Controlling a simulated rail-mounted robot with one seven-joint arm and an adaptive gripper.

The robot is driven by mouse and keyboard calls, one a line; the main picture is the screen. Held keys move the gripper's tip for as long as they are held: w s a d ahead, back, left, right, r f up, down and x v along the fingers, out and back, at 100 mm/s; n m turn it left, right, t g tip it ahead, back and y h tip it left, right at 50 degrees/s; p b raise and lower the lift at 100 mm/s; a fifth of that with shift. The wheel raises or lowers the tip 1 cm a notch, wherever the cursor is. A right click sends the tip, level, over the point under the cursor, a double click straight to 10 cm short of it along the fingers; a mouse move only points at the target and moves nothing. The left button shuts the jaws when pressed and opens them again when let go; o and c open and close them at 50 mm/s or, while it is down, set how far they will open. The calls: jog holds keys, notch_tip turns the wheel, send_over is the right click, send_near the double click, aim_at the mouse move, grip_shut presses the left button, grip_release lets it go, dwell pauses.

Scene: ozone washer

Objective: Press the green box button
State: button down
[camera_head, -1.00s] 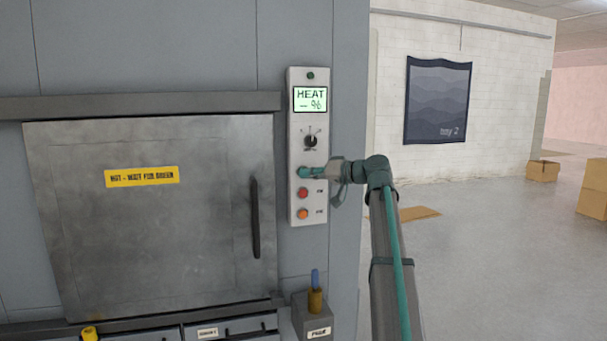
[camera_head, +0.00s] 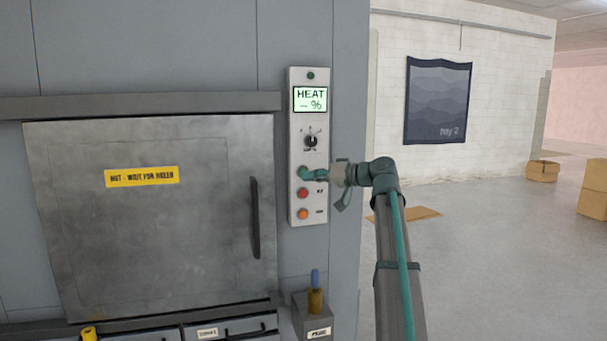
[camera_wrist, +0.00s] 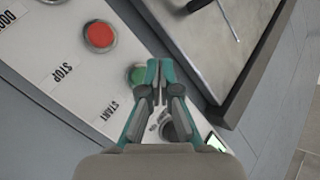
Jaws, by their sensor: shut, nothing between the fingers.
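The green button (camera_head: 302,172) is on the upright white control panel, above the red button (camera_head: 302,193). In the wrist view the green button (camera_wrist: 135,75) is next to the word START and partly hidden by a finger. My gripper (camera_head: 314,175) is shut and empty, its tips just to the right of the button in the head view. In the wrist view my gripper's fingertips (camera_wrist: 159,72) overlap the button's right side. I cannot tell whether they touch it.
The white panel (camera_head: 295,120) also carries a HEAT display (camera_head: 310,99), a black knob (camera_head: 311,141) and an orange button (camera_head: 303,214). A closed steel door (camera_head: 150,230) with a dark handle (camera_head: 255,217) is to the left. A holder (camera_head: 312,318) stands below.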

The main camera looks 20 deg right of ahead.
jog(key=s, duration=0.3)
jog(key=shift+s+a, duration=0.25)
jog(key=shift+s, duration=0.1)
dwell(0.5)
